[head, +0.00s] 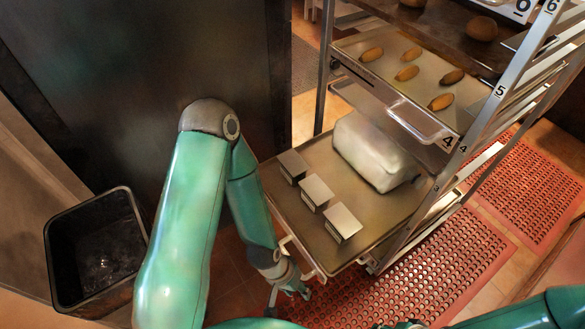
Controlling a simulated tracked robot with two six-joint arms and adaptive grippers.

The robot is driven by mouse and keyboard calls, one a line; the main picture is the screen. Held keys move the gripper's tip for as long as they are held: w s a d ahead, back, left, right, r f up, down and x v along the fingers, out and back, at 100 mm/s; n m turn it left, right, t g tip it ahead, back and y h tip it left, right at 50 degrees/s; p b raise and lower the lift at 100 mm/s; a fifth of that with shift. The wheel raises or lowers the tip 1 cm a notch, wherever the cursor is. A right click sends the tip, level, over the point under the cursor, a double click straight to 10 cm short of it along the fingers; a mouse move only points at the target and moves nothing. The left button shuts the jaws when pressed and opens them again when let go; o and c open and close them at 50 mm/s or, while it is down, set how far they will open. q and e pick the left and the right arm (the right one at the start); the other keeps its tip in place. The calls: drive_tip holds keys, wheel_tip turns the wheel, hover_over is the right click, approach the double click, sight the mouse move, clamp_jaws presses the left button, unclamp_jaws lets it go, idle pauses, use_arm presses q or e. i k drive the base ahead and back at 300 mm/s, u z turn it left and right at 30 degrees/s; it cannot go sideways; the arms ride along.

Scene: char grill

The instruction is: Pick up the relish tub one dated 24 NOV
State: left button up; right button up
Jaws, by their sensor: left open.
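Three small box-shaped tubs with pale flat tops stand in a row on the pulled-out lower tray (285,210) in the head view. There is a back tub (293,164), a middle tub (316,191) and a front tub (343,222). No date can be read on any of them, so I cannot tell which is 24 NOV. My left gripper (289,295) is open and empty beside the tray's near corner, apart from the tubs. My right arm enters at the bottom right; only a sliver of its end (405,325) shows at the bottom edge.
A large pale wrapped block (372,152) sits behind the tubs. The rack (487,112) has an upper tray (434,113) with several brown rolls (407,73). A black bin (97,252) stands at left beside a dark panel. Red perforated mats (425,275) cover the floor.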

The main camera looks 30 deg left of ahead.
sight(294, 167)
drive_tip(key=u, duration=0.1)
drive_tip(key=k, duration=1.35)
drive_tip(key=u, duration=0.55)
drive_tip(key=i, duration=1)
